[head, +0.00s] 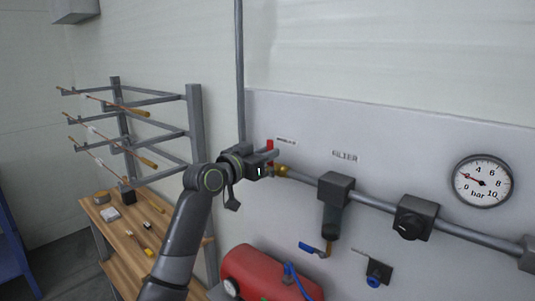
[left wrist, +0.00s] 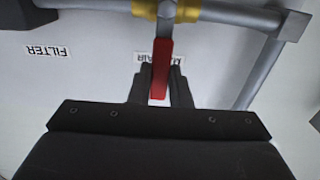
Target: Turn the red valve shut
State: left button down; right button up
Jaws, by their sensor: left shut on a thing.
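The red valve lever (head: 270,145) is on the pipe at the wall panel, beside a brass fitting (head: 282,171). In the head view it points up, roughly across the pipe run. My left gripper (head: 270,156) is at the lever and hides part of it. In the left wrist view the red lever (left wrist: 161,68) lies between the two dark fingers (left wrist: 160,88), which are shut on it. The brass valve body (left wrist: 166,10) shows at the top of that view, with the lever at about a right angle to the grey pipe. My right gripper is not in view.
The pipe runs right to a filter (head: 336,190), a black regulator (head: 416,218) and a pressure gauge (head: 482,181). A red tank (head: 262,272) stands below. A wooden table (head: 125,232) and a rack with rods (head: 195,135) stand left of my arm.

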pick_arm(q)
jog(key=shift+f, duration=0.1)
jog(key=c, duration=1.3)
grip_release()
jog(key=shift+c, duration=0.2)
jog(key=b+v, duration=0.6)
jog(key=v, duration=1.1)
jog(key=shift+s+a, duration=0.15)
